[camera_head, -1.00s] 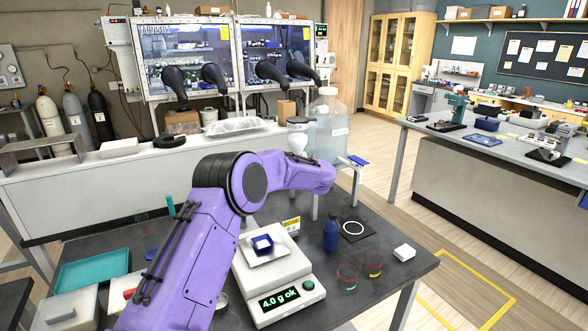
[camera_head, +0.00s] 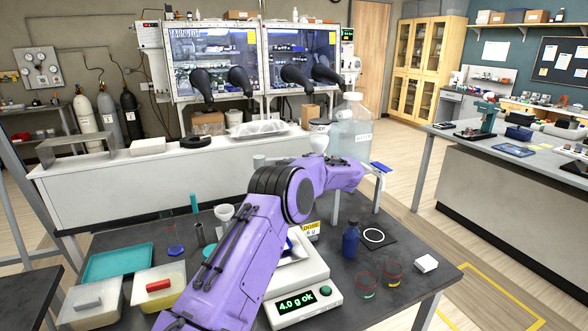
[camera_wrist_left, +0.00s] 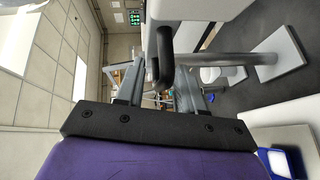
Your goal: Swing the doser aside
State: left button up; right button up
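What looks like the doser, a white funnel-shaped hopper (camera_head: 318,142) with a dark lid, shows in the head view just behind my purple left arm. My arm hides its lower part. In the left wrist view a grey post (camera_wrist_left: 235,59) runs to a white base plate, and a dark bent handle (camera_wrist_left: 164,45) hangs by a white body. My left gripper (camera_wrist_left: 158,75) is open, its fingers apart, with the handle's end between or just beyond them; contact is unclear. The head view hides this gripper behind the arm. My right gripper is not in view.
A balance (camera_head: 313,299) reading "4.0 g ok" stands under my arm. A blue bottle (camera_head: 351,240), two glass beakers (camera_head: 391,273) and a small white block (camera_head: 426,263) are to its right. A teal tray (camera_head: 118,264) and two tubs are left. A large clear bottle (camera_head: 352,135) stands behind.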

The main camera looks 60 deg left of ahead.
pick_arm(q)
jog(key=shift+f, duration=0.1)
jog(key=shift+w, duration=0.1)
jog(key=b+v, duration=0.4)
jog(key=v, duration=0.6)
jog(key=shift+d, duration=0.2)
jog(key=shift+w, duration=0.1)
